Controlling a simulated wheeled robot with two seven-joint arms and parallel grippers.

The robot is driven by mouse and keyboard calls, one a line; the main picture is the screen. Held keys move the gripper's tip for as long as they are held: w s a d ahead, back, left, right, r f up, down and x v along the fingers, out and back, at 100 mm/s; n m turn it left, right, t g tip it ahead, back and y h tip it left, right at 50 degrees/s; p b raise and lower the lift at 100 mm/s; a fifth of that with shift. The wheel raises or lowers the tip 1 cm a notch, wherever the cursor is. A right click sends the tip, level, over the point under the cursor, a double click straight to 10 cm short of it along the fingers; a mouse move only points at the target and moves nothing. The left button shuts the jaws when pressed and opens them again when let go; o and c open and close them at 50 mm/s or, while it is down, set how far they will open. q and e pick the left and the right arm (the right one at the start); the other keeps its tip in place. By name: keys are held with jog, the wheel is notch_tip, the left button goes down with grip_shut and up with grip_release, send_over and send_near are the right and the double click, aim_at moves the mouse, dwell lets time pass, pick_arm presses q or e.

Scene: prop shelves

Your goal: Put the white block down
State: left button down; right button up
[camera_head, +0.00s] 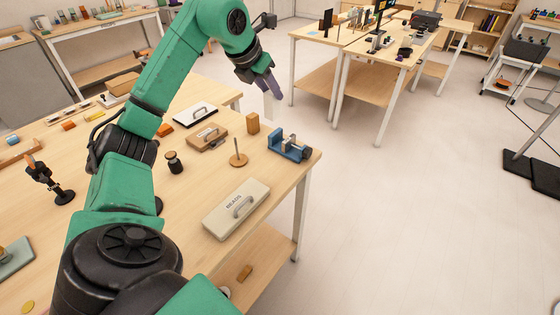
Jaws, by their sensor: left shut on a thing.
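My left gripper (270,88) hangs at the end of my green arm, past the far right end of the near table. It is shut on a white block (268,109), a pale upright piece that shows below the fingers against the light floor. The block appears above the level of the tabletop and apart from it, though its exact height is hard to tell. Part of the block is hidden by the fingers. My right gripper is not in view.
The near table (285,176) holds a blue vise (285,148), an orange-brown block (253,123), a wooden disc with a peg (238,159), a dark weight (174,163) and a beige handled case (236,210). Other tables (320,37) stand beyond open floor.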

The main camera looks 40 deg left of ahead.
aim_at(273, 112)
pick_arm(q)
jog(key=f, duration=0.2)
jog(key=w+f, duration=0.1)
jog(key=f, duration=0.2)
jog(key=f+b, duration=0.1)
jog(key=f, duration=0.1)
jog(key=shift+w+a+f, duration=0.15)
jog(key=shift+w+f, duration=0.05)
jog(key=shift+w, duration=0.05)
jog(key=f, duration=1)
jog(key=shift+s+p, duration=0.35)
jog(key=shift+f, duration=0.35)
jog(key=shift+s+f, duration=0.1)
jog(key=c, duration=0.5)
grip_release()
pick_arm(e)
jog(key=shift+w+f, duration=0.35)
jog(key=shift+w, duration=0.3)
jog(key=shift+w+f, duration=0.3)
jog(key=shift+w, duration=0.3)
